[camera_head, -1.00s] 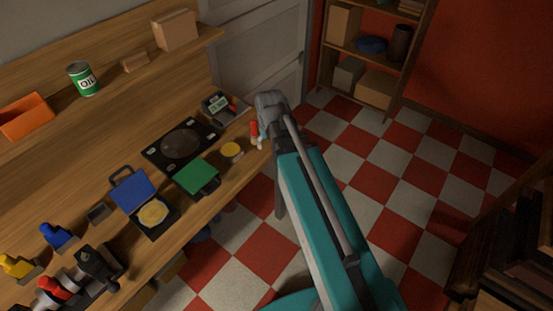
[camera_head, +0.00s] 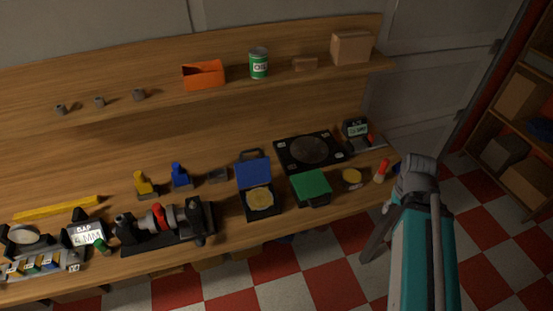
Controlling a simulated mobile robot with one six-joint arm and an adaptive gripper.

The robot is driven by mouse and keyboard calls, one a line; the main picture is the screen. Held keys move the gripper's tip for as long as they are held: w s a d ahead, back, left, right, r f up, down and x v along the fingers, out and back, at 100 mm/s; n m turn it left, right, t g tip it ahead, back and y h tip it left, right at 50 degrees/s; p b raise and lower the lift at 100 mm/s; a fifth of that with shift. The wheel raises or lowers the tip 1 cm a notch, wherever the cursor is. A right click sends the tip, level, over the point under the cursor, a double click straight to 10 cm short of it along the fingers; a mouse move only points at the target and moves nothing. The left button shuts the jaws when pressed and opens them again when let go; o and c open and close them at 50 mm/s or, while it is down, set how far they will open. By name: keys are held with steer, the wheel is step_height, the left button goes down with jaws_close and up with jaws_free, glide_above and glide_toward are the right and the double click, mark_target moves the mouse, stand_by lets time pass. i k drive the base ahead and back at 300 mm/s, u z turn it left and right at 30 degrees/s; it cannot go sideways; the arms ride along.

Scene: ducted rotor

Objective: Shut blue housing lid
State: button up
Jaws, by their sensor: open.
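The blue housing stands open on the workbench. Its blue lid (camera_head: 253,172) is raised at the back, with a dark handle-like loop above it. Its dark base (camera_head: 248,211) lies in front and holds a round yellow disc (camera_head: 260,198). My arm rises at the right of the view, beyond the bench's front edge and well apart from the blue housing. My gripper cannot be made out; only arm links show.
A housing with a shut green lid (camera_head: 311,184) stands just right of the blue one. A black fixture (camera_head: 165,228) with red and grey parts stands to the left. A dark plate with a disc (camera_head: 308,151) lies behind right. A shelf (camera_head: 225,95) runs above.

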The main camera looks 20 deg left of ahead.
mark_target(251, 172)
steer(key=u, duration=0.95)
steer(key=k, duration=0.5)
steer(key=u, duration=0.3)
steer(key=i, duration=0.5)
steer(key=z, duration=0.05)
